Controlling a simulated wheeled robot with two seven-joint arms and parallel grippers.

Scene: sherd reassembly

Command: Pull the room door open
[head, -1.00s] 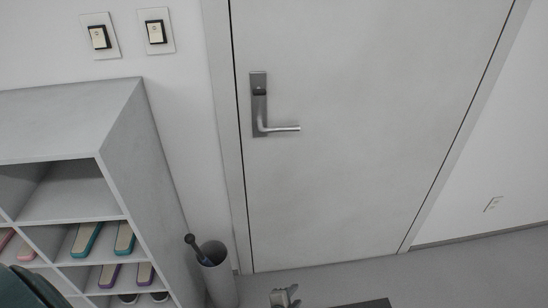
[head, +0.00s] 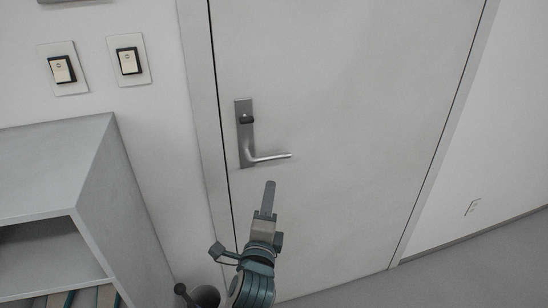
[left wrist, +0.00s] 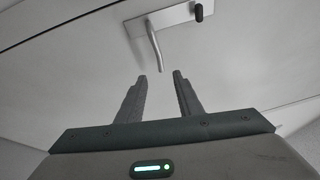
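The room door (head: 340,120) is pale grey and sits shut in its frame. Its metal lever handle (head: 268,157) points right from a tall plate on the door's left side, with a dark lock knob above it. My left gripper (head: 270,185) is in front of the door, just below the lever in the head view. In the left wrist view the two fingers (left wrist: 160,80) stand apart with nothing between them. The lever (left wrist: 154,46) shows beyond the fingertips, its end near the gap and apart from them. My right gripper is not in view.
A grey shelf unit (head: 95,200) stands left of the door. A grey bin (head: 207,296) with a dark-handled item is beside it, near my left arm. Two light switches (head: 61,70) are on the wall. Clear floor (head: 470,255) lies to the right.

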